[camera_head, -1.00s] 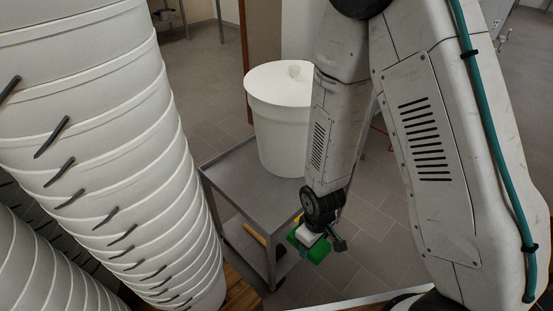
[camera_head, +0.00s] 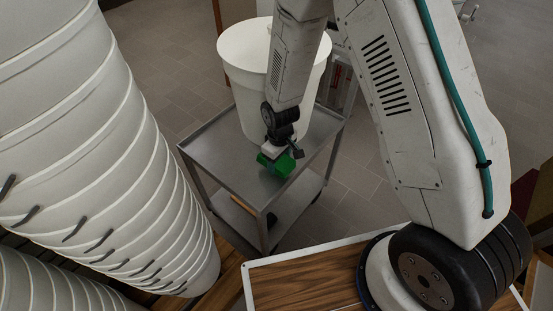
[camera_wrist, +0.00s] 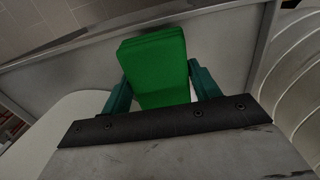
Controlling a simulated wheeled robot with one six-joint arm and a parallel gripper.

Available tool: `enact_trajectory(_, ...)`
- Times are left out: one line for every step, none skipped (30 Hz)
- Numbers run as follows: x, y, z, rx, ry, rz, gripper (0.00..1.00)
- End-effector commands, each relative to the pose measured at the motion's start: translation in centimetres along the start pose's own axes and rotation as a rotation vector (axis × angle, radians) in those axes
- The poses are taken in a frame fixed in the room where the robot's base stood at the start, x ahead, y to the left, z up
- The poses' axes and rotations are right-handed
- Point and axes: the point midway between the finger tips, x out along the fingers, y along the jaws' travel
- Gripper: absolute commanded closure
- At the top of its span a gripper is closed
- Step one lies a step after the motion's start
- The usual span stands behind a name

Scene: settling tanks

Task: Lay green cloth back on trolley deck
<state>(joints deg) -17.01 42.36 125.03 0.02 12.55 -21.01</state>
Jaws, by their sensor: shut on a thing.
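The green cloth (camera_head: 284,166) is a folded block between the fingers of my gripper (camera_head: 272,162). In the wrist view the cloth (camera_wrist: 155,62) sits between two teal fingers of my gripper (camera_wrist: 160,88), which are shut on it. The grey metal trolley deck (camera_head: 235,151) lies under the cloth, near its front right part. In the wrist view the deck (camera_wrist: 60,85) spreads behind the cloth. I cannot tell whether the cloth touches the deck or hangs just above it.
A white bucket (camera_head: 243,70) stands on the back of the deck, close behind my gripper. A tall stack of white buckets (camera_head: 100,130) rises at the left. The deck's front left is clear.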

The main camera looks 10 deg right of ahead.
Motion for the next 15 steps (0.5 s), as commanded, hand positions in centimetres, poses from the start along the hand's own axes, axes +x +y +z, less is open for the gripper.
enact_trajectory(0.1, 0.4, -0.7, 0.001, 0.000, 0.000, 0.60)
enact_trajectory(0.1, 0.6, -0.9, 0.001, -0.001, 0.000, 0.60)
enact_trajectory(0.2, 0.8, -1.2, 0.001, 0.000, 0.000, 0.60)
enact_trajectory(0.2, 0.9, -1.4, 0.002, 0.000, 0.000, 0.60)
enact_trajectory(0.2, 1.0, -1.5, 0.002, 0.000, 0.000, 0.60)
enact_trajectory(0.2, 1.1, -1.6, 0.002, -0.001, 0.000, 0.60)
enact_trajectory(0.2, 1.2, -1.8, 0.002, -0.001, 0.000, 0.60)
enact_trajectory(0.2, 1.3, -2.0, 0.003, -0.001, 0.000, 0.60)
enact_trajectory(0.3, 1.6, -2.4, 0.004, 0.000, 0.000, 0.60)
enact_trajectory(0.8, 1.6, -2.2, 0.004, -0.003, -0.001, 0.60)
enact_trajectory(1.4, 1.5, -2.1, 0.004, -0.005, -0.002, 0.60)
enact_trajectory(2.0, 1.5, -2.1, 0.004, -0.004, -0.002, 0.60)
enact_trajectory(2.5, 1.5, -2.1, 0.004, -0.005, -0.002, 0.60)
enact_trajectory(3.0, 1.5, -2.1, 0.004, -0.005, -0.002, 0.60)
enact_trajectory(3.5, 1.5, -2.2, 0.004, -0.003, -0.001, 0.60)
